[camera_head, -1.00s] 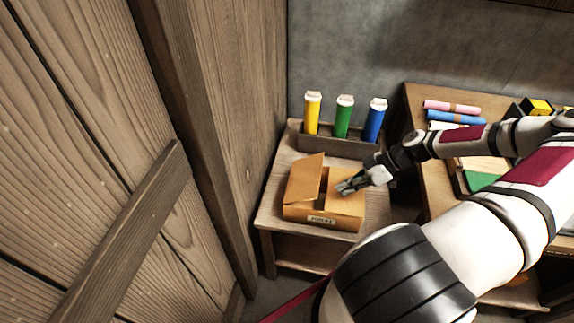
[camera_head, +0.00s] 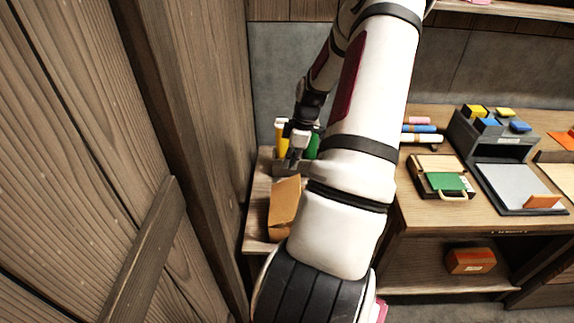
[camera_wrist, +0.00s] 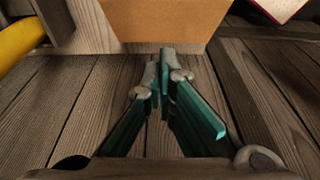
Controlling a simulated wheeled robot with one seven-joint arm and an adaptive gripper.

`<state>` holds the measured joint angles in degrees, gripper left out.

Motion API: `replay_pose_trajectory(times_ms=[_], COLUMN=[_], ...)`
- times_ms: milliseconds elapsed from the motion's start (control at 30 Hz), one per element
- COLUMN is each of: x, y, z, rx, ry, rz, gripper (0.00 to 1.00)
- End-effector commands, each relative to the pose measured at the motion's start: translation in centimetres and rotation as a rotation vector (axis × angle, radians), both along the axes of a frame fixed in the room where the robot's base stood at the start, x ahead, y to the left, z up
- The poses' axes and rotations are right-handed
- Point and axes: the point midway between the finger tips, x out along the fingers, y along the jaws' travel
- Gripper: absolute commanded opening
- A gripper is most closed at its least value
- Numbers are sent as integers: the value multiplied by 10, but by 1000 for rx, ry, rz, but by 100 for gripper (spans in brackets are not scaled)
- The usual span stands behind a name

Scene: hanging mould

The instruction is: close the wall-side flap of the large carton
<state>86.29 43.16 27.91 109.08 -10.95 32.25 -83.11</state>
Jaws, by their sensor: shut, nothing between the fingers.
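The large carton (camera_head: 281,223) is orange-brown cardboard on the small wooden stand by the plank wall. In the head view, its left, wall-side flap (camera_head: 286,195) stands up, and my arm hides the carton's right part. In the wrist view, an orange-brown cardboard panel (camera_wrist: 165,20) fills the top middle; I cannot tell whether it is flap or side wall. My gripper (camera_head: 291,166) is beyond the carton, near the upright tubes, pointing down. In the wrist view its fingertips (camera_wrist: 161,62) are together and empty, close before the panel over bare wood.
A yellow tube (camera_head: 281,136) and a green tube (camera_head: 313,145) stand behind my gripper; the yellow one (camera_wrist: 20,38) shows at left in the wrist view. The plank wall (camera_head: 200,150) is close on the left. A cluttered workbench (camera_head: 420,222) stands right.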

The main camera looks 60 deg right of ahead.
Motion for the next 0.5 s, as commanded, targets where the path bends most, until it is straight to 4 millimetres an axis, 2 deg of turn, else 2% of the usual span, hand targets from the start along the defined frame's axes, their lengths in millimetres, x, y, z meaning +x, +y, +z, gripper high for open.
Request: replay_pose_trajectory(times_ms=[100, 367, 500], x=[6, 16, 5], y=[4, 9, 3], z=[-25, -74, -91], rx=[5, 4, 3], ry=[0, 1, -1], rz=[1, 3, -2], gripper=[0, 0, 0])
